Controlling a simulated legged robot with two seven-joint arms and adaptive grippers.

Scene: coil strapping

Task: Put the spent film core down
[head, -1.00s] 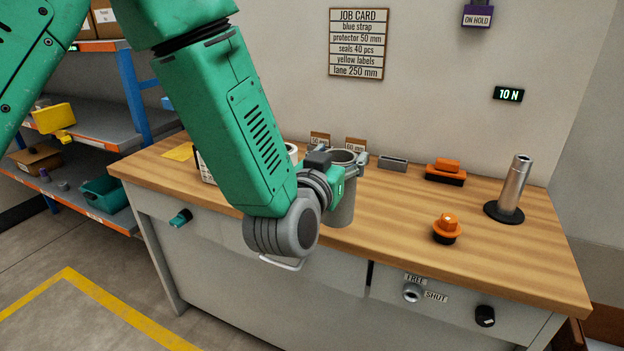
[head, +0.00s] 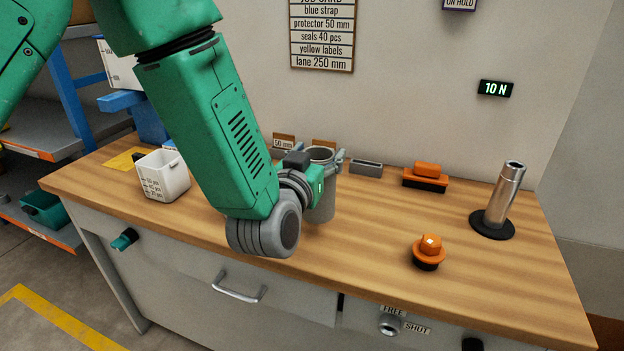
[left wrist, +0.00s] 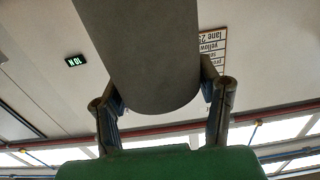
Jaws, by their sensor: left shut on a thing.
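The spent film core, a grey hollow tube (head: 321,204), stands upright in my left gripper (head: 318,163) over the wooden bench top. Its open round top shows between the fingers. I cannot tell whether its lower end touches the wood. In the left wrist view the core (left wrist: 140,45) is a large grey cylinder between the two fingers of the left gripper (left wrist: 164,95), which is shut on it. My left forearm hides part of the bench behind it. My right gripper is not in view.
On the bench (head: 365,265) are a white measuring cup (head: 163,176), a grey tray (head: 366,168), an orange-and-black block (head: 425,178), an orange knob (head: 429,250) and a metal post on a black base (head: 502,198). Bare wood lies right and front of the core.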

